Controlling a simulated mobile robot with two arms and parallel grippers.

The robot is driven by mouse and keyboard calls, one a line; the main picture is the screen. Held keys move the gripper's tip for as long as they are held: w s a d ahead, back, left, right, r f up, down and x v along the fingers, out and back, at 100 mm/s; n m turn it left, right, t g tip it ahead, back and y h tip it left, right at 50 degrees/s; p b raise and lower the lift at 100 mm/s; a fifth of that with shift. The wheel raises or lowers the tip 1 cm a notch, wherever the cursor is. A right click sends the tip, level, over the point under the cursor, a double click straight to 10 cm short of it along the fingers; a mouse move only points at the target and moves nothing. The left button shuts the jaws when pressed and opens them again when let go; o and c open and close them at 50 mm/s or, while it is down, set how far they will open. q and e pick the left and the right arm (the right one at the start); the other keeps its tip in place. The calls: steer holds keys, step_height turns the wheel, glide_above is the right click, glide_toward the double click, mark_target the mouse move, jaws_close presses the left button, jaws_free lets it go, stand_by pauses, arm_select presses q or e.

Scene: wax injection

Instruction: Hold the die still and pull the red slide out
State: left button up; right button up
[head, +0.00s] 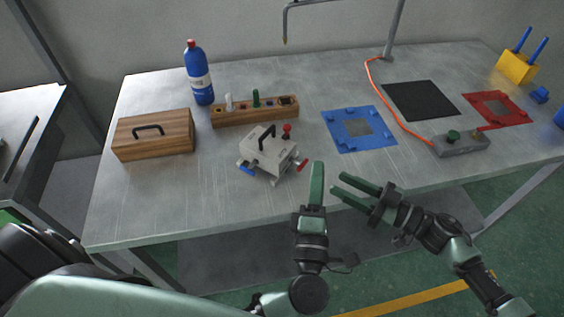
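The die (265,152) is a pale grey block with a black handle on top, standing on the metal table left of centre. The red slide (301,165) sticks out of its right side. A blue slide (247,169) is at its lower left, and a red knob (287,129) stands on top. My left gripper (317,166) is just right of the red slide in the picture, seen edge-on with one finger hiding the other; no contact shows. My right gripper (338,183) is farther right, fingers apart, empty, pointing left towards the die.
A wooden box (153,136), a blue bottle (199,76) and a wooden rack (254,113) stand left and behind. A blue frame mat (359,128), black mat (421,100), red frame mat (496,109) and grey valve block (460,143) with orange hose lie right. Table front is clear.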

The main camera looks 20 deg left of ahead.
mark_target(268, 135)
arm_select(q)
steer(key=shift+w+a+r+n+g+y, duration=0.1)
steer(key=shift+w+a+n+g+y, duration=0.8)
steer(key=shift+a, duration=1.4)
steer(key=shift+w+a+n+g+y, duration=0.5)
steer(key=shift+w+a+g+y, duration=0.8)
steer(key=shift+a, duration=0.95)
steer(key=shift+w+a+r+n+g+y, duration=0.1)
steer(key=shift+w+a+n+g+y, duration=0.65)
steer(key=shift+a+g+y, duration=1.1)
steer(key=shift+a+t+h, duration=0.45)
steer(key=shift+t, duration=0.1)
jaws_close()
steer(key=shift+f, duration=0.1)
